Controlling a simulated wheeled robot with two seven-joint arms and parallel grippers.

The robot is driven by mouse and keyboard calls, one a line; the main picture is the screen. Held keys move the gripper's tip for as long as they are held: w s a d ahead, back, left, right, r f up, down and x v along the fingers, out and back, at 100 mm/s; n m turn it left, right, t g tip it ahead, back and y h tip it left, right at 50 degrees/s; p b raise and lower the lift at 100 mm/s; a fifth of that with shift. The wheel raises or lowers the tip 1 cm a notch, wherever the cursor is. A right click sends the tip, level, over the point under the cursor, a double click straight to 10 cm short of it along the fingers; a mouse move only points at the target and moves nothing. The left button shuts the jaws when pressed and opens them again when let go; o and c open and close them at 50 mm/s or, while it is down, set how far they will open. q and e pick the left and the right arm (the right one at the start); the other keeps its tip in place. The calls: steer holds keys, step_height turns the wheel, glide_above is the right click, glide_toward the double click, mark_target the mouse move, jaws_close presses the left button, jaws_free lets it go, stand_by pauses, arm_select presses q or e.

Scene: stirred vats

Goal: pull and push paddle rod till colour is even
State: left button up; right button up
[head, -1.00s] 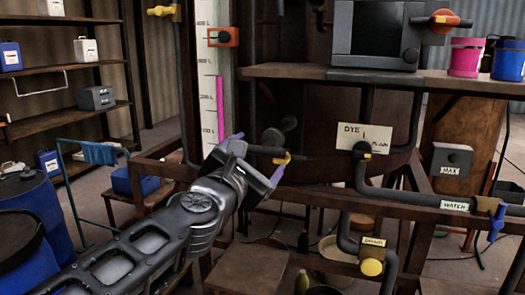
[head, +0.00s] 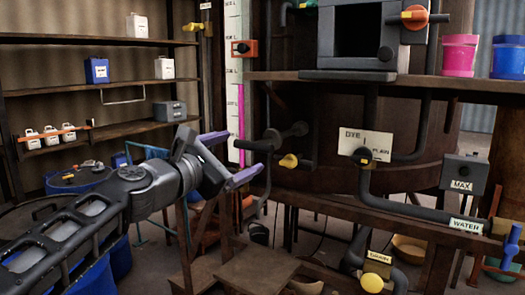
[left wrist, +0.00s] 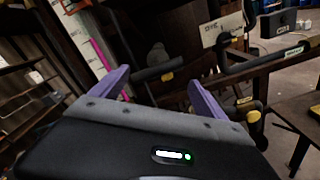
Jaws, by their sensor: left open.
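The dark paddle rod (head: 254,145) shows in front of the vat, ending in a thick horizontal grip. A dark rounded knob (head: 298,129) is just behind it. My left gripper (head: 246,151) is open, and its two purple fingers appear on either side of the grip's near end in the head view. In the left wrist view, the grip (left wrist: 155,73) lies between and beyond the fingertips. I cannot tell whether they touch it. The large brown vat (head: 330,185) stands behind; its contents are hidden. My right gripper is out of view.
A yellow-handled valve (head: 288,161) sits just below the rod. A white gauge with a magenta column (head: 240,115) stands behind my gripper. Blue drums (head: 80,178) and shelves are left.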

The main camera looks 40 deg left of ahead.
mark_target(271, 140)
arm_select(q)
steer(key=shift+a, duration=0.25)
steer(key=w, duration=1.2)
steer(key=shift+a+f, duration=0.1)
steer(key=shift+a, duration=0.1)
steer(key=shift+c, duration=0.3)
jaws_close()
stand_by(0.4)
